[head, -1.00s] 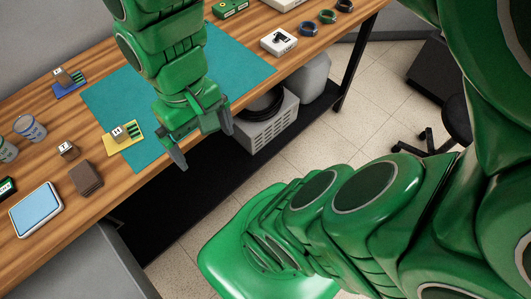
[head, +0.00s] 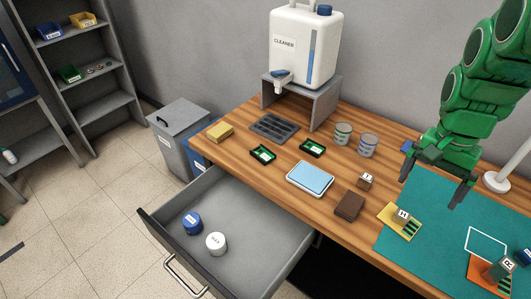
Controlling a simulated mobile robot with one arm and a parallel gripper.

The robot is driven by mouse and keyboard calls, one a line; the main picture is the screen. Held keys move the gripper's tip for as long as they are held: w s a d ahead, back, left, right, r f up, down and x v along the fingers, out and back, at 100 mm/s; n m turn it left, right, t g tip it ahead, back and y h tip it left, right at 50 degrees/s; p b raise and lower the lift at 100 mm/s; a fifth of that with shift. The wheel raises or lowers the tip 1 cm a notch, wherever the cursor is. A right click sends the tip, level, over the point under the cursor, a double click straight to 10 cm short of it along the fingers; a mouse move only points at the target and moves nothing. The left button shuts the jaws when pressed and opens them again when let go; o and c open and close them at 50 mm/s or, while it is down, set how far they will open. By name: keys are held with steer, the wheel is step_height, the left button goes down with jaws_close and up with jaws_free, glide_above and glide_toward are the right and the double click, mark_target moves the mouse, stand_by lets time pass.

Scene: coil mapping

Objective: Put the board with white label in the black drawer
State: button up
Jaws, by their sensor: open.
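Two small dark green boards lie on the wooden table: one board (head: 262,154) at left and one board (head: 312,148) to its right. Both carry small pale marks, too small to tell which has a white label. A yellow board (head: 401,222) with a white-topped block lies partly on the teal mat; an orange board (head: 485,275) lies at lower right. My gripper (head: 433,182) is open and empty above the mat's left part, beyond the yellow board. An open drawer (head: 262,262) looks grey, not black; it holds a blue-lidded jar (head: 192,222) and a white-lidded jar (head: 216,243).
A cleaner tank (head: 304,45) stands on a grey stand at the back. A blue-topped tray (head: 310,178), brown block (head: 349,205), two jars (head: 367,146) and yellow sponge (head: 220,131) occupy the table. A grey bin (head: 180,130) stands left. Floor left of the drawer is clear.

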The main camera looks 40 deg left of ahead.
steer(key=w+a+f, duration=0.2)
steer(key=w+a, duration=0.5)
steer(key=a, duration=0.4)
steer(key=t, duration=0.1)
glide_toward(263, 152)
steer(key=shift+d+f+m+y, duration=0.15)
steer(key=shift+d+m+y, duration=0.2)
steer(key=shift+d, duration=0.4)
steer(key=shift+s+a+f, duration=0.15)
steer(key=shift+a+f, duration=0.15)
steer(key=shift+f, duration=3.8)
steer(key=c, duration=0.9)
steer(key=shift+c, duration=0.2)
